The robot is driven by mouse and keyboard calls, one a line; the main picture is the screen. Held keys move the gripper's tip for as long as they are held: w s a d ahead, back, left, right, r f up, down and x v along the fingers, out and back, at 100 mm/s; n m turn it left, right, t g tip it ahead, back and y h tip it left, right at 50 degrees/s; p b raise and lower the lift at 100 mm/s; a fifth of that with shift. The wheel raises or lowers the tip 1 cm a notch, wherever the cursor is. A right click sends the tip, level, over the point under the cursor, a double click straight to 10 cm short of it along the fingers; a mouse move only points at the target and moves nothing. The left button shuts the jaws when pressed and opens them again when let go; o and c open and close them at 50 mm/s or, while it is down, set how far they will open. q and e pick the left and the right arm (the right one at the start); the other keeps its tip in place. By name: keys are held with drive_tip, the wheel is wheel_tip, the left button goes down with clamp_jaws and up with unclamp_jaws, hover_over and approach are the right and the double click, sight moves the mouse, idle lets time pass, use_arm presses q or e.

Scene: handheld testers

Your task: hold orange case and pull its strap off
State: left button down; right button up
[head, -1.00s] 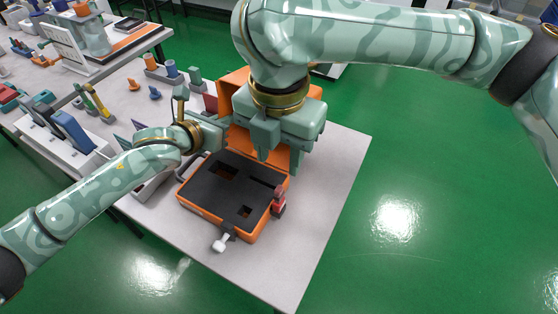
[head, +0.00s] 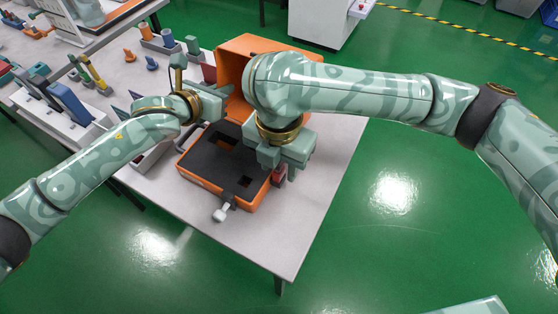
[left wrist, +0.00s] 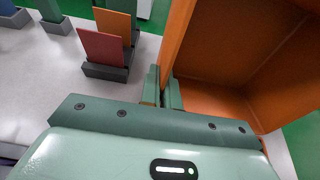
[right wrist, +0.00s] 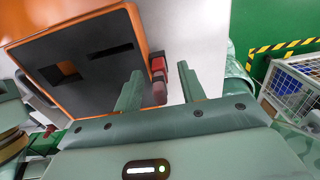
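The orange case (head: 195,178) stands open on the table, its lid (head: 232,68) raised at the back. Black foam (head: 208,158) with cutouts fills its base. A red piece with a darker end (right wrist: 158,80), perhaps the strap, is at the case's right side. My left gripper (head: 222,105) is at the lid's left edge; in the left wrist view its fingers (left wrist: 162,85) are close together with the lid's orange wall (left wrist: 172,45) between them. My right gripper (right wrist: 158,88) is open, with the red piece showing between its fingers and apart from both. In the head view the right hand partly hides it.
A white-ended piece (head: 220,214) sticks out at the case's front. Upright coloured panels (left wrist: 105,45) and several small objects stand left of the case. The table (head: 275,240) is clear at the front right. A wire crate (right wrist: 295,85) shows beyond the table.

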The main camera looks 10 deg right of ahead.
clamp_jaws()
drive_tip(key=shift+r, duration=2.6)
use_arm(q)
drive_tip(key=c, duration=1.6)
unclamp_jaws()
drive_tip(key=shift+o, duration=0.2)
